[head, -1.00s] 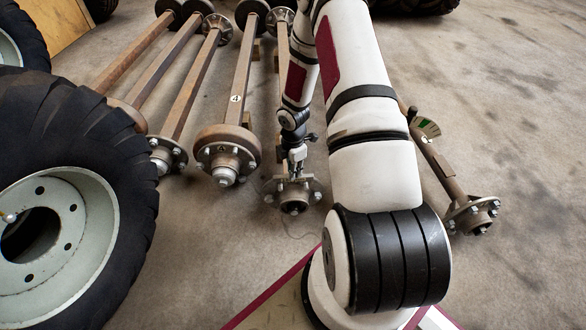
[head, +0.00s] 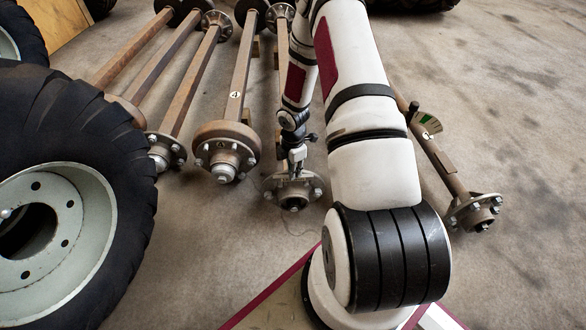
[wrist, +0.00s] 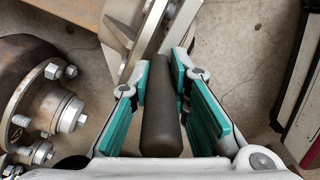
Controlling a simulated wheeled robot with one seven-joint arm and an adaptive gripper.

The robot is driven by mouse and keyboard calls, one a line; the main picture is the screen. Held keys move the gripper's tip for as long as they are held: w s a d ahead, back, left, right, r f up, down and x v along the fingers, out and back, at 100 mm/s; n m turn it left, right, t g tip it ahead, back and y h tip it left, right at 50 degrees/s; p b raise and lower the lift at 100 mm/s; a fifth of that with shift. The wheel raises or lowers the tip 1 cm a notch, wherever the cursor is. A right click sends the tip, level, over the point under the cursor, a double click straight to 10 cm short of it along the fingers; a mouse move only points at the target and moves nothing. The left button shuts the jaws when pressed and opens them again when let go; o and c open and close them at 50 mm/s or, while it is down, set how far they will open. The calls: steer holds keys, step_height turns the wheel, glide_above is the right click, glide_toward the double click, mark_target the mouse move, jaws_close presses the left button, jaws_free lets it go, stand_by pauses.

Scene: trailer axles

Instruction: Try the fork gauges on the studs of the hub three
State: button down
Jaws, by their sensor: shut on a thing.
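My gripper (head: 297,160) hangs low over the flanged hub (head: 294,190) at the near end of an axle, left of my upper arm. In the wrist view my gripper (wrist: 160,105) has its teal pads shut on the dark round handle of a fork gauge (wrist: 163,125). The gauge's far end points at a grey metal flange (wrist: 138,22) at the top. I cannot tell whether it touches a stud. No number shows on this hub's axle; my arm hides part of it.
The hub (head: 225,152) on the axle marked 4 stands close on the left; its studs (wrist: 68,118) crowd the wrist view's left side. A big tyre (head: 95,150) is at far left.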

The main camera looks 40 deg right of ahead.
steer(key=shift+f+b, duration=0.35)
steer(key=shift+f, duration=0.25)
steer(key=shift+r, duration=0.15)
stand_by(0.3)
steer(key=shift+r+p, duration=4.15)
steer(key=shift+r, duration=0.75)
